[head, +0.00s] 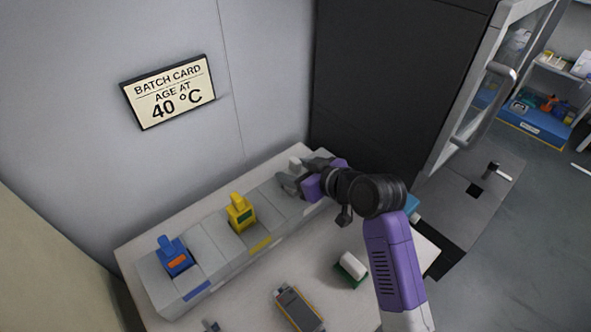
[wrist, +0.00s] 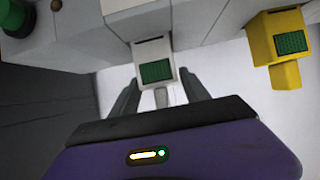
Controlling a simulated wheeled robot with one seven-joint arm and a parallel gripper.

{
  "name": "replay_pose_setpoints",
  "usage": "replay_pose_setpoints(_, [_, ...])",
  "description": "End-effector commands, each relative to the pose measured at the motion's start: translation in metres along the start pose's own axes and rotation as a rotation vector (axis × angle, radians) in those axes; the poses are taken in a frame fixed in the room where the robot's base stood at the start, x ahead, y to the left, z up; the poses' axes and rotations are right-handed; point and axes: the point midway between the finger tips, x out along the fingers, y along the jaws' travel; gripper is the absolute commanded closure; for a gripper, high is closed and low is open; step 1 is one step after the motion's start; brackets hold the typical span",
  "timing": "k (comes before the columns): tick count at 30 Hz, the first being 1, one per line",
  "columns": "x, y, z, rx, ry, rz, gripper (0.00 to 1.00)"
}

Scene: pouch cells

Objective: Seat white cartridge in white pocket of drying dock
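The white cartridge (wrist: 152,52) with a dark green window stands at the white section of the grey drying dock (head: 205,262), at the dock's right end in the head view. Its narrow grip tab (wrist: 161,98) points toward my gripper. My gripper (wrist: 160,100) has its two fingers spread on either side of the tab, with visible gaps, so it is open and not holding it. In the head view my gripper (head: 289,185) is at the dock's right end and partly hides the cartridge. How deep the cartridge sits is hard to tell.
A yellow cartridge (head: 241,214) and a blue cartridge (head: 174,257) stand in the dock further left. A green and white block (head: 351,267) and a handheld device (head: 298,308) lie on the bench in front. A dark cabinet (head: 390,80) rises close behind my gripper.

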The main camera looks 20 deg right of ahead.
Motion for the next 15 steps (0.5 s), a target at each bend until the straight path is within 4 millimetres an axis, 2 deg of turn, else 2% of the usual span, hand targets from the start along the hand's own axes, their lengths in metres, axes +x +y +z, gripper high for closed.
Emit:
replay_pose_setpoints(11, [-0.001, 0.0, -0.002, 0.0, 0.0, 0.0, 0.33])
replay_pose_setpoints(15, [-0.01, 0.001, -0.002, 0.0, -0.001, 0.001, 0.33])
